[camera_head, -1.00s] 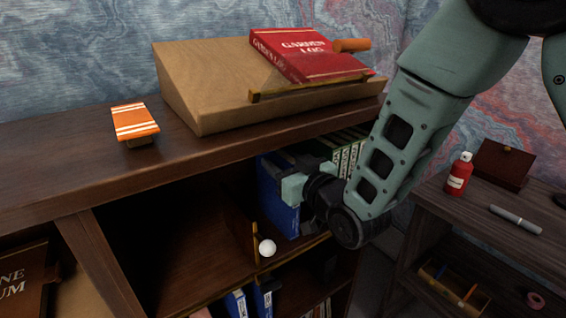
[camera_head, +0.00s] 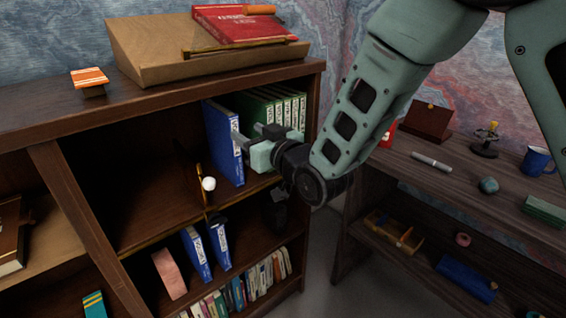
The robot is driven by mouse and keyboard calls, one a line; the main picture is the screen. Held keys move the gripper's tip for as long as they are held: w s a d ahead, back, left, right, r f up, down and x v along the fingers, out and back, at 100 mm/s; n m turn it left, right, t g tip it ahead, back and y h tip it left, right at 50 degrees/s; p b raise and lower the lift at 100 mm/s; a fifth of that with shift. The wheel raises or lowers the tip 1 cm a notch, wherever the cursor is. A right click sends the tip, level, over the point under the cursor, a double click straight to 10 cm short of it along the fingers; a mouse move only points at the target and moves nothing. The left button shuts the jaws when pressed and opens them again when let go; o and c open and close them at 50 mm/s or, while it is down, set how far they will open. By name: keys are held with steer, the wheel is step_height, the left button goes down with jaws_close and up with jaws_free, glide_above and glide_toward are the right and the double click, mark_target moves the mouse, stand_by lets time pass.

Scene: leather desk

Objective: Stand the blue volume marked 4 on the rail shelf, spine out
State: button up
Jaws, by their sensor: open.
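A blue volume (camera_head: 222,145) stands nearly upright on the upper shelf with the brass front rail (camera_head: 150,241). Its pale-lettered spine faces outward, but I cannot read its number. It is to the left of several green volumes (camera_head: 285,105). My gripper (camera_head: 248,149) is open just right of the blue spine, in front of the green volumes; whether it touches the book I cannot tell. Two more blue volumes stand on the lower shelf, a left one (camera_head: 196,253) and a right one (camera_head: 219,244), their numbers also unreadable.
A white ball on a brass upright (camera_head: 208,184) is at the rail, left of the blue volume. The upper shelf is bare further left. A red book (camera_head: 238,27) lies on a sloped wooden stand (camera_head: 150,62) on top. A side desk (camera_head: 440,185) stands at right.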

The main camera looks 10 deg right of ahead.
steer(key=s+d+f+g+h, duration=0.1)
steer(key=s+d+g+h, duration=0.2)
steer(key=s, duration=0.8)
steer(key=s+d+f+g+h, duration=0.2)
steer(key=s+d+g, duration=0.5)
steer(key=s, duration=0.4)
steer(key=s+d+f+g+h, duration=0.2)
steer(key=s+d+g+h, duration=0.2)
steer(key=s, duration=0.8)
steer(key=shift+d+f+n+g, duration=0.15)
steer(key=shift+d+n+g, duration=0.25)
steer(key=shift+d+g, duration=0.15)
step_height(320, 180, up, 13)
steer(key=p, duration=1.3)
